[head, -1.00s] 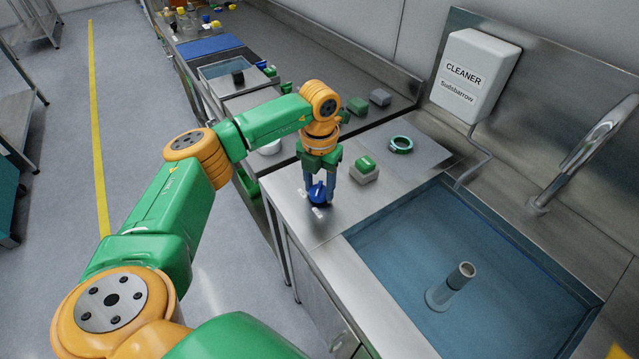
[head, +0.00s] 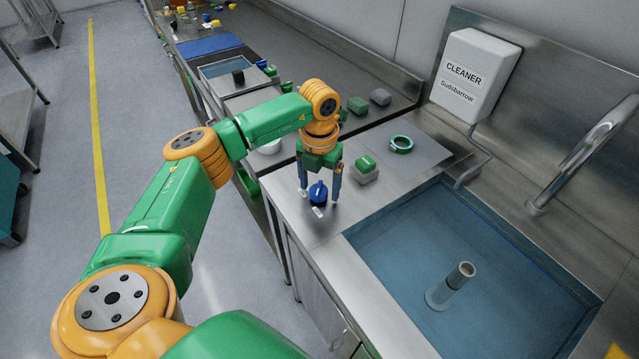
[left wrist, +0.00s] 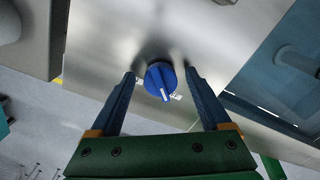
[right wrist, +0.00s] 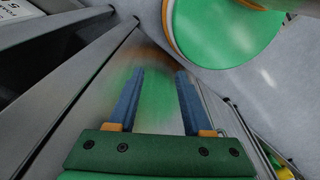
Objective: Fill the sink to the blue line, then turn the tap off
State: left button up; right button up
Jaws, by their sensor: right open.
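The blue tap knob (head: 318,190) stands on the steel counter left of the sink. Its white pointer mark shows in the left wrist view (left wrist: 160,80), pointing down the picture toward a small white label. My left gripper (head: 319,198) is open, with one finger on each side of the knob and gaps between. The sink (head: 385,290) holds bluish water (head: 400,245) around an upright grey pipe (head: 450,287). A thin blue line (head: 520,243) runs along the far wall, close above the water. The spout (head: 585,155) shows no clear stream. My right gripper (right wrist: 160,74) is open and empty.
A green button on a grey block (head: 365,169) and a green ring (head: 401,144) sit behind the knob. A white cleaner dispenser (head: 475,75) hangs on the back wall. In the right wrist view, steel cabinet fronts lie close to the right gripper.

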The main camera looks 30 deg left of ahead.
aim_at(319, 189)
pick_arm(q)
notch_tip(319, 189, up, 7)
jog(key=shift+r+b, duration=0.1)
jog(key=shift+b, duration=0.4)
